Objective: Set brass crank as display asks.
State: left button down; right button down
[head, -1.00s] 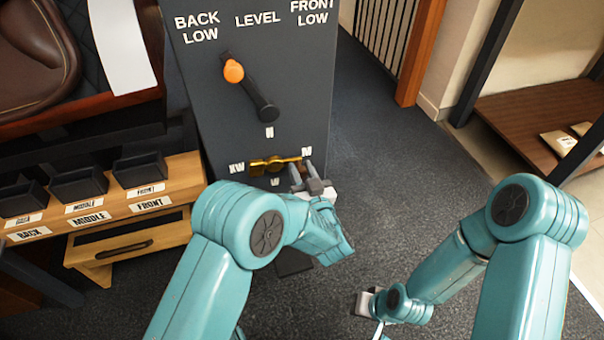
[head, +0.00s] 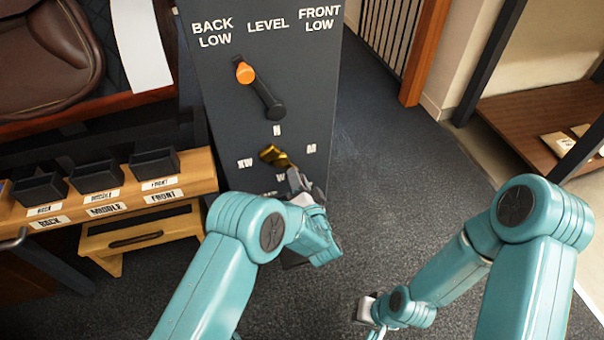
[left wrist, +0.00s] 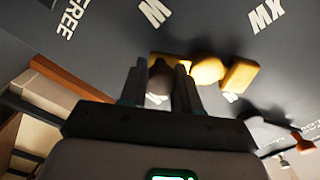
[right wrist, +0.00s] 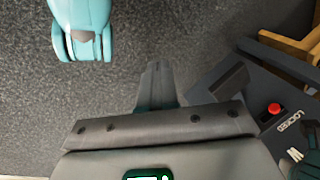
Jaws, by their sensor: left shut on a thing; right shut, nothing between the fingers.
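The brass crank (head: 272,154) sits low on the dark panel, amid N above, M at right, XW at left and W below. Its arm slants down and right, between M and W. In the left wrist view the brass crank (left wrist: 206,69) lies just beyond the fingers. My left gripper (head: 293,177) is shut on the crank's grip end; in the left wrist view my left gripper (left wrist: 160,80) has a dark knob between its fingers. My right gripper (head: 366,308) is low over the floor, shut and empty; its fingers (right wrist: 157,85) show together. I see no readable display.
An orange-tipped lever (head: 260,88) above the crank points toward BACK LOW. A wooden stand with labelled bins (head: 154,164) and a drawer is at left, below a brown saddle (head: 45,50). A red button (right wrist: 274,109) beside LOCKED shows in the right wrist view. Floor at right is clear.

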pick_arm(q)
jog(key=shift+s+a+f+m+p, duration=0.15)
jog(key=shift+a+m+p, duration=0.3)
jog(key=shift+m, duration=0.65)
jog(key=shift+s+a+f+m+p, duration=0.1)
jog(key=shift+a+f+m, duration=0.1)
jog(key=shift+a+m, duration=0.65)
jog(key=shift+s+a+f+m+p, duration=0.15)
jog(key=shift+a+m+p, duration=0.15)
jog(key=shift+m, duration=1.05)
pick_arm(e)
jog(key=shift+s+a+r+g, duration=0.15)
jog(key=shift+s+r, duration=0.15)
jog(key=shift+r, duration=0.2)
jog(key=shift+s+r+g, duration=0.15)
jog(key=shift+s+r, duration=0.15)
jog(key=shift+r, duration=0.2)
pick_arm(q)
jog(key=c, duration=0.8)
grip_release()
jog(key=shift+s+f, duration=0.1)
